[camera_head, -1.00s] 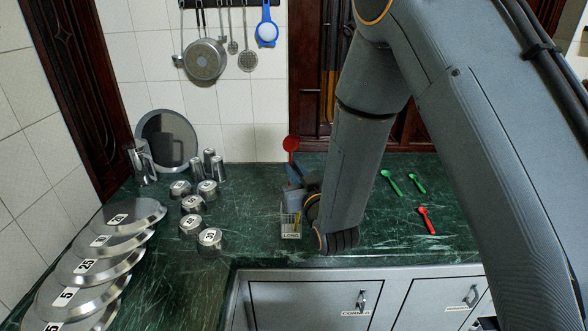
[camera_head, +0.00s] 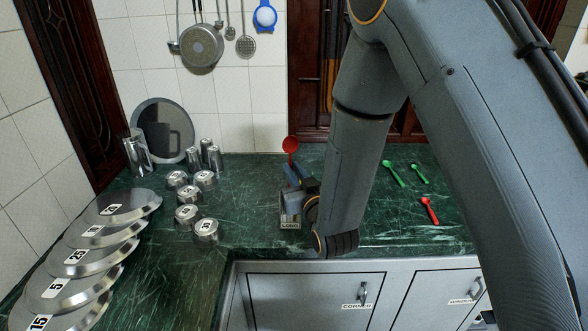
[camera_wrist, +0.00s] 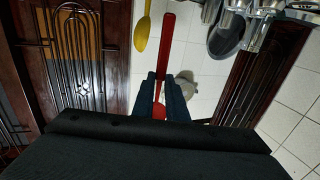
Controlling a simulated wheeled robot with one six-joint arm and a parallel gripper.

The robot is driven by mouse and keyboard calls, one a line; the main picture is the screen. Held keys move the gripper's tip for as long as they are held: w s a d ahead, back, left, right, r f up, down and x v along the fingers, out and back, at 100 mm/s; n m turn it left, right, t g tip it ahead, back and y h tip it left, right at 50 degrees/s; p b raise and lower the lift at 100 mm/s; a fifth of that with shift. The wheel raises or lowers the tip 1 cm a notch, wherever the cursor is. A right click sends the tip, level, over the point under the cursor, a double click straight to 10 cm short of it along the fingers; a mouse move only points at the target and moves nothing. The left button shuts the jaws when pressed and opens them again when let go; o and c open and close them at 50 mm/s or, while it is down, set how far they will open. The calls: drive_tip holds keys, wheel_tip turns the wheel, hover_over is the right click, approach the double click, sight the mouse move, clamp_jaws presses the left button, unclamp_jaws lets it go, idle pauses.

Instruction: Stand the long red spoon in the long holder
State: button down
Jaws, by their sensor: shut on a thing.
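The long red spoon (camera_head: 290,146) is upright in my gripper (camera_head: 297,180), its round bowl at the top. The wrist view also shows its red handle (camera_wrist: 166,45) between the two dark fingers (camera_wrist: 165,98). The long holder (camera_head: 290,222), a small clear box with a "LONG" label, stands on the green counter just below my gripper. My fingers overlap its upper part in the head view. The spoon's lower end is hidden there, so I cannot tell whether it is inside the holder.
Two green spoons (camera_head: 393,173) (camera_head: 419,174) and a short red spoon (camera_head: 429,210) lie at the right. Metal cups (camera_head: 206,230) and stacked lids (camera_head: 75,257) stand left. A yellow utensil (camera_wrist: 142,30) shows in the wrist view. Counter between cups and holder is clear.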

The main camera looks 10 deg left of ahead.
wheel_tip(320, 180, down, 8)
drive_tip(key=b, duration=0.5)
drive_tip(key=shift+b, duration=0.4)
drive_tip(key=c, duration=1.7)
unclamp_jaws()
drive_tip(key=shift+s, duration=0.1)
drive_tip(key=shift+p+v, duration=0.3)
drive_tip(key=shift+v, duration=4.15)
drive_tip(key=shift+d+f, duration=0.15)
